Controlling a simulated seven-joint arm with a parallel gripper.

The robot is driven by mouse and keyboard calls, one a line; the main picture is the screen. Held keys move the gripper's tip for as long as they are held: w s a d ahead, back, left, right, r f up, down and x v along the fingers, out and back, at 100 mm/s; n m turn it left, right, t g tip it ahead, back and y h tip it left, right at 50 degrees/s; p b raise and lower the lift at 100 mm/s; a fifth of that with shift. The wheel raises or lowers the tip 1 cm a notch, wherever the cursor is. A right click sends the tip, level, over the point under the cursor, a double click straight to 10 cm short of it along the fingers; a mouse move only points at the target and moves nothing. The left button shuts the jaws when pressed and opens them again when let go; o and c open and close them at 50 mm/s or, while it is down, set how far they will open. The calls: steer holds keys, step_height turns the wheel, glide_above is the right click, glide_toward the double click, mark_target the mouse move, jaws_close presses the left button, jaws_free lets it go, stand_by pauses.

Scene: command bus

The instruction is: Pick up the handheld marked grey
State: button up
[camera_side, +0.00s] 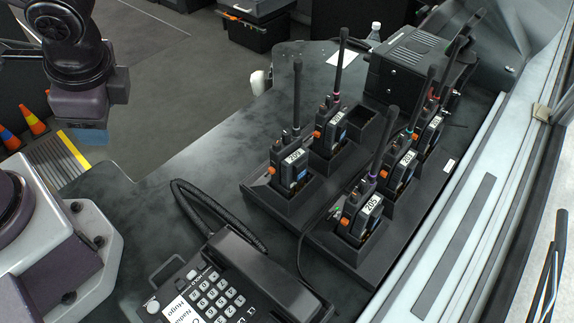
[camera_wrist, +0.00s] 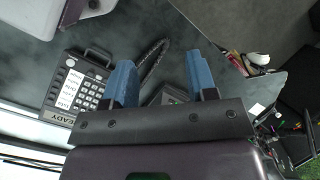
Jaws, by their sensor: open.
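Several black handheld radios with tall antennas stand upright in two black charging racks. In the side view, the radio labelled 209 (camera_side: 289,165) is at the near end of the left rack (camera_side: 268,199); its antenna base looks greyish, but I cannot be sure of a grey mark. Behind it stands a radio with a reddish band (camera_side: 331,125). The right rack (camera_side: 372,262) holds radio 205 (camera_side: 362,212) with a purple band, radio 203 (camera_side: 402,160) with a teal band, and a third with a red band (camera_side: 430,122). My gripper (camera_side: 88,137) is high at upper left, far from them; its blue fingers (camera_wrist: 162,78) are apart and empty.
A desk phone (camera_side: 235,280) with a coiled cord stands near the racks; it also shows in the wrist view (camera_wrist: 82,85). A black box unit (camera_side: 408,62) and a bottle (camera_side: 375,31) stand at the back. The left rack has an empty slot. Bare desk lies left of it.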

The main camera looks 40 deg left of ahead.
step_height(320, 180, down, 4)
steer(key=w+a+m+t+y, duration=0.1)
steer(key=m+t+y, duration=0.1)
steer(key=m+y, duration=0.55)
steer(key=m+t+h, duration=1.3)
steer(key=m+t, duration=0.4)
steer(key=m, duration=0.5)
glide_toward(283, 138)
steer(key=shift+n, duration=0.35)
steer(key=w, duration=0.4)
steer(key=shift+w+d+f, duration=0.15)
steer(key=shift+w, duration=0.2)
steer(key=shift+w+d+r, duration=0.1)
steer(key=shift+w+r, duration=0.05)
steer(key=shift+w, duration=1.4)
steer(key=shift+w+d+r, duration=0.1)
steer(key=shift+w+r, duration=0.05)
steer(key=shift+w, duration=1.4)
steer(key=shift+c, duration=0.2)
jaws_close()
